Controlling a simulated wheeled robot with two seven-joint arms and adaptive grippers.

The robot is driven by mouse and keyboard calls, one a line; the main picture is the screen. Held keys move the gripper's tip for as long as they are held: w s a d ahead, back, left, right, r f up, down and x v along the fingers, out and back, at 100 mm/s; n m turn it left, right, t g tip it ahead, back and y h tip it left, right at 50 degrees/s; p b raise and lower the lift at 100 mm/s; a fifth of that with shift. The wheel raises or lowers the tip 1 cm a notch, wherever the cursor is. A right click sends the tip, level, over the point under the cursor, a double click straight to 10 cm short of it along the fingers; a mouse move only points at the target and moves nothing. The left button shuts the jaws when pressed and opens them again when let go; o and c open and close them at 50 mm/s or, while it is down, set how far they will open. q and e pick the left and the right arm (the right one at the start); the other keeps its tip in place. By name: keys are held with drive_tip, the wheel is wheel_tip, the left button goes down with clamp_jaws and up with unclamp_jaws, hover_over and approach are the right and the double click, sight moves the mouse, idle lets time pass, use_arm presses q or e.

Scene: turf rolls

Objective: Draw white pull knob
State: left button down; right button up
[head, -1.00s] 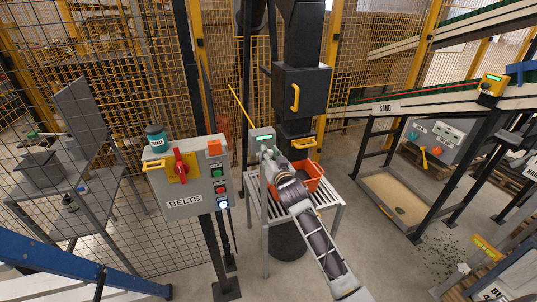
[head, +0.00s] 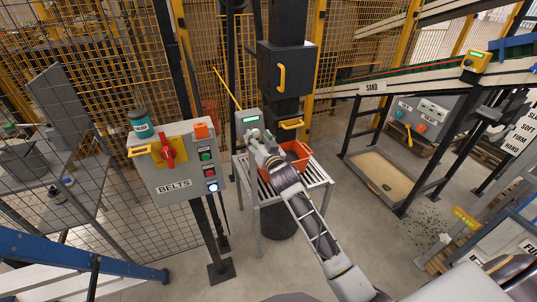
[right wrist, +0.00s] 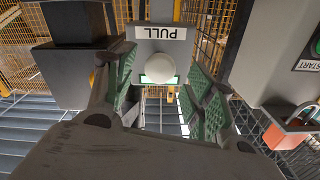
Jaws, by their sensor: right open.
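The white pull knob (right wrist: 160,65) sits under a PULL label (right wrist: 160,32) on a small grey box, centred in the right wrist view. My right gripper (right wrist: 162,92) is open, with one green-padded finger on each side of the knob in that view. I cannot tell whether a finger touches the knob. In the head view the right gripper (head: 257,143) is in front of the grey box (head: 247,117) with its green display, and mostly hides the knob. My left gripper is not in view.
An orange crate (head: 298,154) stands on a slatted table (head: 318,177) beside the gripper. A black box with a yellow handle (head: 281,77) is above. The BELTS panel (head: 174,186) stands to the left. Open floor lies to the right of the table.

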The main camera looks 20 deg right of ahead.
drive_tip(key=s, duration=1)
drive_tip(key=shift+s+d, duration=0.2)
drive_tip(key=shift+n, duration=0.3)
idle(0.6)
wheel_tip(320, 180, down, 22)
drive_tip(key=f+n+g, duration=0.1)
drive_tip(key=n+g, duration=0.2)
drive_tip(key=n, duration=0.1)
drive_tip(key=s+f+g, duration=0.3)
drive_tip(key=s+f, duration=0.1)
drive_tip(key=f, duration=0.8)
drive_tip(key=s+f+g, duration=0.2)
drive_tip(key=s+f, duration=0.3)
drive_tip(key=f, duration=0.6)
drive_tip(key=s+d+f+g, duration=0.2)
drive_tip(key=s+f+g, duration=0.3)
drive_tip(key=s+f, duration=1.45)
drive_tip(key=s+d+f+g, duration=0.1)
drive_tip(key=s+f+g, duration=0.1)
drive_tip(key=s, duration=1)
drive_tip(key=s+d+f+g, duration=0.1)
drive_tip(key=s+f, duration=0.4)
drive_tip(key=s, duration=0.6)
drive_tip(key=shift+s+d+g+h, duration=0.3)
drive_tip(key=shift+s+d+g, duration=0.1)
drive_tip(key=shift+g, duration=0.1)
